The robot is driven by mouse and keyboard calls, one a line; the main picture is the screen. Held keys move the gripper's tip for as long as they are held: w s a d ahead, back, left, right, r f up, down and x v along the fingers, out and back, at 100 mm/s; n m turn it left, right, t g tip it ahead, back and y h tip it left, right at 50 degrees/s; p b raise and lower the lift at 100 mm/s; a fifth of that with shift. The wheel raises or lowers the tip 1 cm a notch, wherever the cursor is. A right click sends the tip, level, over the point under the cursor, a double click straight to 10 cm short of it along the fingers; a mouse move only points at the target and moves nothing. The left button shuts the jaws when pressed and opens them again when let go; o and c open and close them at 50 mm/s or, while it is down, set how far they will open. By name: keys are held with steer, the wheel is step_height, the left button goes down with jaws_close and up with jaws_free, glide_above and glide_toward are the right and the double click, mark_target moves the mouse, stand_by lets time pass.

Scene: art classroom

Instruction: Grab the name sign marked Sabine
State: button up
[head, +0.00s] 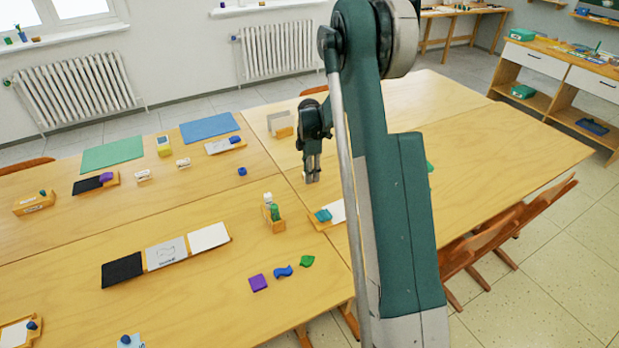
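Two small white signs stand on the left table, one at the left (143,175) and one a little right of it (183,163). Any lettering on them is too small to read, so I cannot tell which sign is marked Sabine. My gripper (312,179) points down over the middle of the tables, to the right of both signs. Its fingers look close together, and a small pale thing shows right by the fingertips. I cannot tell whether it is a sign, or whether the fingers hold it. My arm hides part of the right table.
A wooden holder with bottles (274,213) and a teal piece on a small tray (323,215) stand near my gripper. Black, grey and white panels (166,253) lie in front. Purple (258,283), blue (283,272) and green (307,261) pieces lie nearby. The right table (500,140) is mostly clear.

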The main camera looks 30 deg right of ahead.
steer(key=shift+c, duration=0.6)
steer(key=c, duration=0.7)
steer(key=shift+r, duration=0.15)
steer(key=shift+r+p, duration=1.1)
steer(key=shift+r, duration=3.75)
